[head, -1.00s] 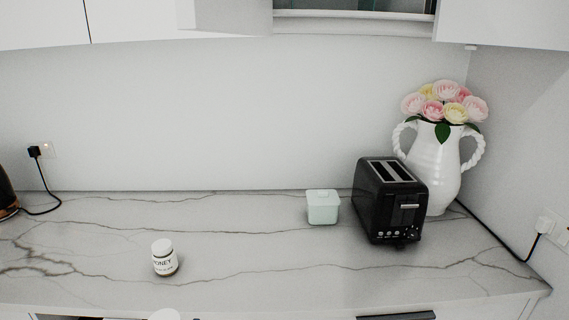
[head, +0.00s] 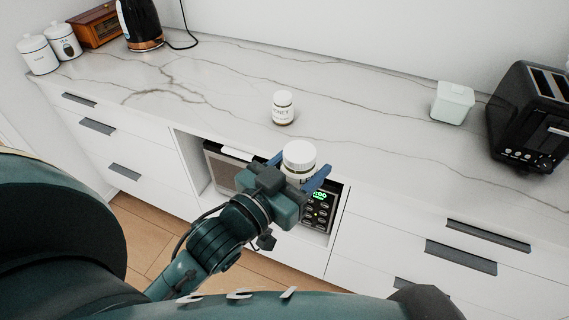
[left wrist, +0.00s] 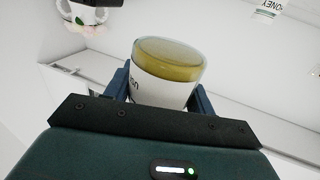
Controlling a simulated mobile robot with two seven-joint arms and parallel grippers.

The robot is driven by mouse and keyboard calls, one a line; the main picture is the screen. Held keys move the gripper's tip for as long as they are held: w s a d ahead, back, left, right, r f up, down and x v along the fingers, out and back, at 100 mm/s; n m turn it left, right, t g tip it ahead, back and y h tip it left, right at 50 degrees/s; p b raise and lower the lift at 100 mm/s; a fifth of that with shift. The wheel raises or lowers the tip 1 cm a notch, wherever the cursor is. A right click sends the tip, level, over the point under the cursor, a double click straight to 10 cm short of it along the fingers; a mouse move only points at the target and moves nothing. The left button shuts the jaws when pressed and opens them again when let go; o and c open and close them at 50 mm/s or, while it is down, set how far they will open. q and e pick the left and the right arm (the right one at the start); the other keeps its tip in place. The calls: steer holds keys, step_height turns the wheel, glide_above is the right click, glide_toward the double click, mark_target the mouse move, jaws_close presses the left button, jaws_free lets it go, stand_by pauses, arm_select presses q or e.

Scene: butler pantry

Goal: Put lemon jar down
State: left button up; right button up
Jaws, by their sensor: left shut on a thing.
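My left gripper (head: 291,176) is shut on the lemon jar (head: 299,157), a white-lidded jar with a white label. It holds the jar upright in front of the counter's front edge, above the open microwave niche. In the left wrist view the jar (left wrist: 166,72) sits between the blue fingers, with yellow contents showing in clear glass and part of its label visible. The marble counter (head: 345,115) lies beyond the gripper. My right gripper is not in view.
A honey jar (head: 283,108) stands on the counter just beyond the held jar. A pale green box (head: 452,103) and a black toaster (head: 530,117) stand to the right. A kettle (head: 139,24) and white canisters (head: 37,54) stand far left. The counter around the honey jar is clear.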

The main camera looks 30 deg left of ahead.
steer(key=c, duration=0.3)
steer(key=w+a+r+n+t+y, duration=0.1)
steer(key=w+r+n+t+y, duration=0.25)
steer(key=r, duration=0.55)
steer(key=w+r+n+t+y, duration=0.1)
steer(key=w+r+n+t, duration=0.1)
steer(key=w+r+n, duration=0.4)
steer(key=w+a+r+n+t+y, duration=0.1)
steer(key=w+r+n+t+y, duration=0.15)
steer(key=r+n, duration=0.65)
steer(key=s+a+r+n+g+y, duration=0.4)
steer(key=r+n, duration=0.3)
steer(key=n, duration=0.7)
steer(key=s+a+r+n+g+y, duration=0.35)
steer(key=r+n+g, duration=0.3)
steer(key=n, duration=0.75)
arm_select(q)
steer(key=d+r+m+g+h, duration=0.3)
steer(key=d+r+m+h, duration=0.2)
steer(key=d+r+h, duration=0.1)
steer(key=shift+w+d+g+h, duration=0.15)
steer(key=shift+d+g+h, duration=0.25)
steer(key=shift+d, duration=0.75)
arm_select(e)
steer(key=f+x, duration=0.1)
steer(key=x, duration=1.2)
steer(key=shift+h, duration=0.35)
